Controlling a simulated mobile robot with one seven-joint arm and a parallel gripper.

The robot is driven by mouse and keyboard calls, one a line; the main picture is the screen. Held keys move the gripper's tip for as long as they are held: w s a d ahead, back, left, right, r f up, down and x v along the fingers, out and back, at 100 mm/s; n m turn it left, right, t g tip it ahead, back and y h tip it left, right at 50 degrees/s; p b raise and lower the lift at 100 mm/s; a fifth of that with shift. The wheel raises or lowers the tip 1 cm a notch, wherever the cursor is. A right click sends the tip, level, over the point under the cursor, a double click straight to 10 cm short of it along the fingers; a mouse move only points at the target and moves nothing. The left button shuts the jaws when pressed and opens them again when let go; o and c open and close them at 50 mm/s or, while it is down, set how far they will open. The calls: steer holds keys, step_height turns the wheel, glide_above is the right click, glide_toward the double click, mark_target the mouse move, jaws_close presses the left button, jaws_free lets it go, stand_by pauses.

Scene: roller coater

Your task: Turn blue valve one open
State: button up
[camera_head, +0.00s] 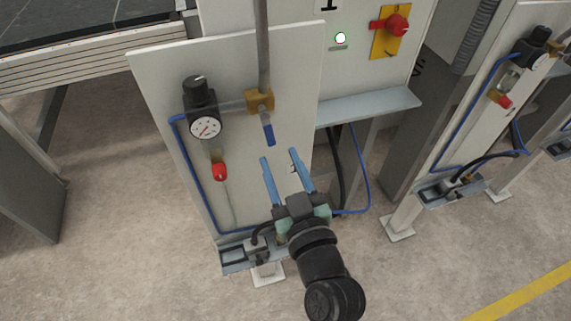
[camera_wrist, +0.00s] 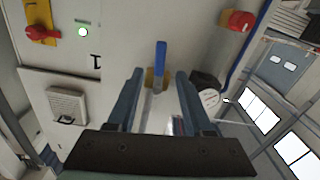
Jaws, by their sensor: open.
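The blue valve has a brass body (camera_head: 259,101) on a grey vertical pipe against the light panel. Its blue handle (camera_head: 267,130) points down, roughly in line with the pipe. My gripper (camera_head: 279,156) is open and empty, just below the handle's end in the head view, with its two blue-grey fingers pointing up toward it. In the wrist view the blue handle (camera_wrist: 160,62) shows between and beyond the fingertips, apart from both fingers. The brass body (camera_wrist: 151,82) lies behind it.
A black regulator with a gauge (camera_head: 206,126) and a red part (camera_head: 220,171) sit left of the valve. Blue hose (camera_head: 192,168) runs along the panel. A grey ledge (camera_head: 370,106) juts out at right. A red switch on yellow (camera_head: 396,25) is above.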

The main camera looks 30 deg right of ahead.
mark_target(268, 129)
steer(key=shift+v, duration=1.05)
steer(key=shift+f, duration=0.1)
steer(key=c, duration=0.3)
steer(key=a+f+n, duration=0.1)
steer(key=w+a+f+n+g+b, duration=0.1)
steer(key=n, duration=0.1)
steer(key=shift+a+f+b, duration=0.3)
steer(key=shift+a+f, duration=0.05)
jaws_close()
steer(key=a+n+h+b, duration=0.4)
steer(key=a+n, duration=0.3)
steer(key=n, duration=0.5)
steer(key=w+d+r+p, duration=0.1)
steer(key=w+d+p, duration=0.5)
steer(key=d, duration=0.3)
steer(key=shift+w+r, duration=0.3)
steer(key=shift+w, duration=0.2)
